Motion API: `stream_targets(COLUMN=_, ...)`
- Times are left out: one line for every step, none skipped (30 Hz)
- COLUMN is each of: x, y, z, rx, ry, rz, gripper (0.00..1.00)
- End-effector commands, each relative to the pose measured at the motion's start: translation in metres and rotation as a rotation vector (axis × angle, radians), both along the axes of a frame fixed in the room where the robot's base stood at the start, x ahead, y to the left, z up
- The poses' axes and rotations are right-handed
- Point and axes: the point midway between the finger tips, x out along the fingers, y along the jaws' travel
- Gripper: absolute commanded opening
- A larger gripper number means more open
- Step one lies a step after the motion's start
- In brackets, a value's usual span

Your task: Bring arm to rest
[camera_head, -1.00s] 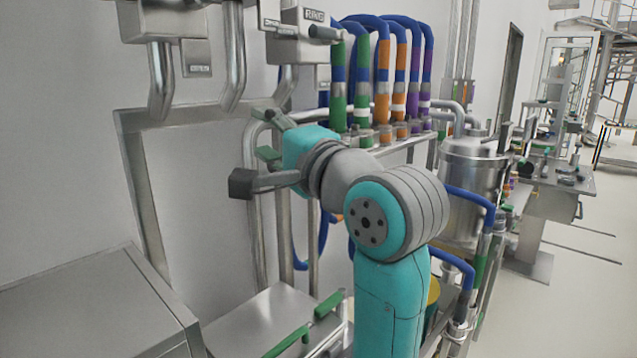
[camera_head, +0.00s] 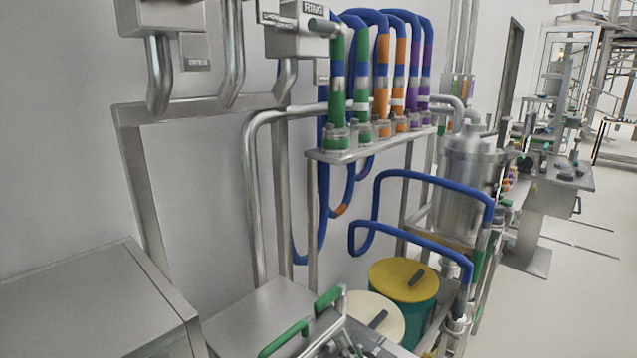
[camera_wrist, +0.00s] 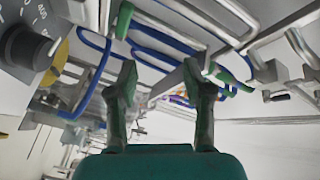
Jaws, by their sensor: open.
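My gripper (camera_wrist: 162,90) shows in the wrist view with its two dark green-grey fingers apart and nothing between them. Its teal body fills the bottom middle of that view. My arm and gripper are out of sight in the head view. The wrist view is tilted, with blue hoses and metal pipes beyond the fingers.
In the head view, a teal bin with a yellow lid (camera_head: 404,280) and a bin with a cream lid (camera_head: 362,318) stand beside a metal cart with green handles (camera_head: 285,340). A steel cabinet (camera_head: 95,305) is at the left. A hose rack (camera_head: 370,143) runs along the wall.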

Motion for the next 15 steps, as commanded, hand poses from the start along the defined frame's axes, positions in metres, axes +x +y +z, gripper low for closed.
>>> stream_targets(x=-0.012, y=-0.008, z=-0.02, rx=-0.031, ry=0.009, rz=-0.017, gripper=0.51)
stream_targets(x=-0.019, y=-0.013, z=-0.029, rx=-0.05, ry=0.01, rz=-0.027, gripper=0.51)
stream_targets(x=-0.028, y=-0.018, z=-0.04, rx=-0.075, ry=0.01, rz=-0.04, gripper=0.51)
stream_targets(x=-0.035, y=-0.023, z=-0.048, rx=-0.095, ry=0.011, rz=-0.049, gripper=0.51)
stream_targets(x=-0.042, y=-0.027, z=-0.056, rx=-0.116, ry=0.011, rz=-0.058, gripper=0.51)
stream_targets(x=-0.052, y=-0.032, z=-0.066, rx=-0.142, ry=0.01, rz=-0.069, gripper=0.51)
stream_targets(x=-0.059, y=-0.036, z=-0.074, rx=-0.162, ry=0.011, rz=-0.077, gripper=0.51)
stream_targets(x=-0.067, y=-0.04, z=-0.081, rx=-0.183, ry=0.011, rz=-0.085, gripper=0.51)
stream_targets(x=-0.078, y=-0.045, z=-0.09, rx=-0.21, ry=0.013, rz=-0.096, gripper=0.51)
stream_targets(x=-0.086, y=-0.049, z=-0.097, rx=-0.232, ry=0.015, rz=-0.103, gripper=0.51)
stream_targets(x=-0.094, y=-0.053, z=-0.103, rx=-0.253, ry=0.015, rz=-0.111, gripper=0.51)
stream_targets(x=-0.105, y=-0.058, z=-0.111, rx=-0.281, ry=0.016, rz=-0.12, gripper=0.51)
stream_targets(x=-0.114, y=-0.062, z=-0.117, rx=-0.303, ry=0.018, rz=-0.126, gripper=0.51)
stream_targets(x=-0.123, y=-0.065, z=-0.122, rx=-0.324, ry=0.018, rz=-0.132, gripper=0.51)
stream_targets(x=-0.135, y=-0.07, z=-0.129, rx=-0.353, ry=0.02, rz=-0.14, gripper=0.51)
